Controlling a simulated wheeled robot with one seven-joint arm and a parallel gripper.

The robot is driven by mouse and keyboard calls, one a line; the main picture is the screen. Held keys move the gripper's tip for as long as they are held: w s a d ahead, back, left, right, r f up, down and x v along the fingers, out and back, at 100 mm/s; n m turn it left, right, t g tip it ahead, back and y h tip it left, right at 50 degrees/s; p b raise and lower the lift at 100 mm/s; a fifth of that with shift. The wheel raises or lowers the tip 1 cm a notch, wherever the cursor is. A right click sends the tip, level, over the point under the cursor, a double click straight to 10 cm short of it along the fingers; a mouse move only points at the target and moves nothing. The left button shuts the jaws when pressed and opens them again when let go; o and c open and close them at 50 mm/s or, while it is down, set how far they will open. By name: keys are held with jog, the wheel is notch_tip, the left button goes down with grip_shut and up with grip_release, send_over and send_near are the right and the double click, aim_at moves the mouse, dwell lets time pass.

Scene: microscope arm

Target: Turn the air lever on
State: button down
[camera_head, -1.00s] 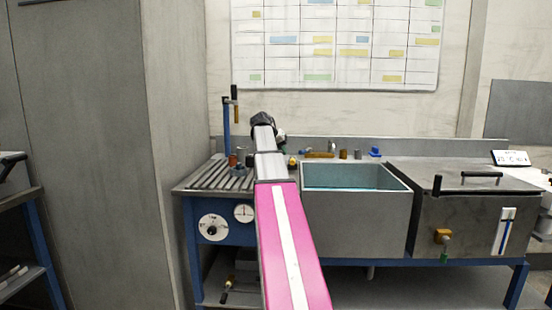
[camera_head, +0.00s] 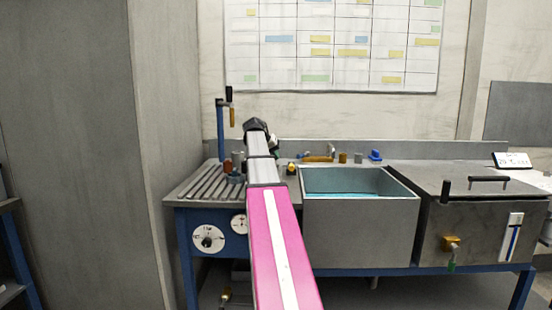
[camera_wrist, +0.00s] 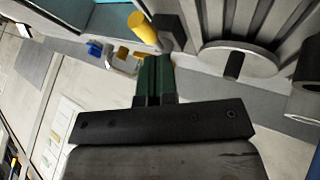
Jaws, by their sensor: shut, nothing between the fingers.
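In the wrist view my gripper (camera_wrist: 153,60) has its dark green fingers shut and empty. Their tips are near a yellow cylindrical handle (camera_wrist: 144,28) with a dark block below it; I cannot tell whether they touch. This may be the air lever, but no label is legible. In the head view my gripper (camera_head: 273,143) is small, over the back of the bench and mostly hidden by my arm. A small yellow-tipped part (camera_head: 291,167) shows just right of my arm, by the sink's left edge.
A water-filled sink (camera_head: 358,225) stands right of my arm, then a lidded metal tank (camera_head: 484,225). Brass fittings (camera_head: 320,156) and a blue part (camera_head: 375,155) line the back ledge. A blue post (camera_head: 220,130) with a black-topped lever stands left on the slatted bench (camera_head: 195,188).

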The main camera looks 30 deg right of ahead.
aim_at(291, 167)
jog(key=x, duration=0.7)
jog(key=shift+d+f, duration=0.2)
jog(key=shift+f, duration=0.15)
